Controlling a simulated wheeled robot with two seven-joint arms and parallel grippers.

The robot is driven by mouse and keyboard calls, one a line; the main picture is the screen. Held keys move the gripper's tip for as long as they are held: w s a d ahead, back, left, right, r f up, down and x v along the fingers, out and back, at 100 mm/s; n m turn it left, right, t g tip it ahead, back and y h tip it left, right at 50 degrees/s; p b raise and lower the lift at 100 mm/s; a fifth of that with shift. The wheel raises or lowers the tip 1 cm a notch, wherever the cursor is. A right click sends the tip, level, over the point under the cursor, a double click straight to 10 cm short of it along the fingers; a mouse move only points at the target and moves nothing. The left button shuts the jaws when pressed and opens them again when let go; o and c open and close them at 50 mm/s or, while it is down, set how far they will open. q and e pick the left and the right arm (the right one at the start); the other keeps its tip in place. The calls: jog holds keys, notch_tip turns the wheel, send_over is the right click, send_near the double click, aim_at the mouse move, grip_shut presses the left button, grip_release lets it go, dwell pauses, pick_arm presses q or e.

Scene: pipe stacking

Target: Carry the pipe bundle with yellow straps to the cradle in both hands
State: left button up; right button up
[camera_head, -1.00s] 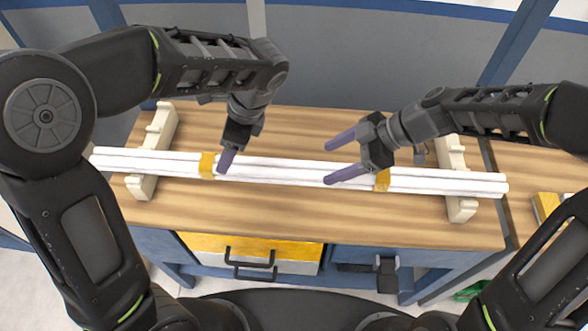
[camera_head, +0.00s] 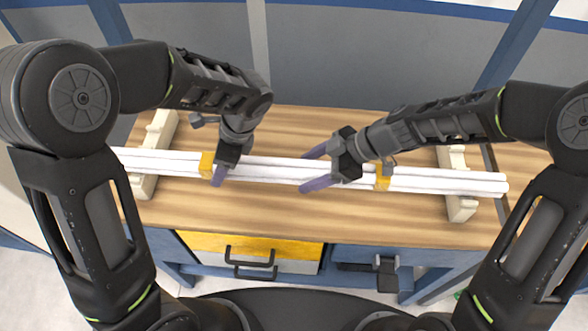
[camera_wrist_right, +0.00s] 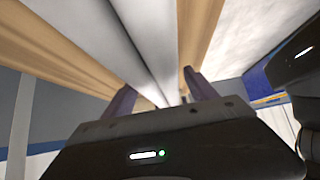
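The white pipe bundle (camera_head: 275,172) lies across two cream notched supports, a left one (camera_head: 145,186) and a right one (camera_head: 461,208), on the wooden tabletop. It has a left yellow strap (camera_head: 206,165) and a right yellow strap (camera_head: 383,178). My right gripper (camera_head: 310,170) is open at the bundle, left of the right strap. In the right wrist view, the pipes (camera_wrist_right: 148,45) run between its parted purple fingers. My left gripper (camera_head: 219,175) points down at the bundle just right of the left strap. Only one purple finger shows clearly, so its opening is hidden. Which supports form the cradle is unclear.
The table (camera_head: 300,218) is clear in front of the bundle. Below its front edge are a yellow drawer (camera_head: 205,244) with dark handles and a blue cabinet front. A grey wall panel (camera_head: 380,60) stands behind.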

pick_arm(q)
grip_shut()
pick_arm(e)
grip_shut()
dwell(0.5)
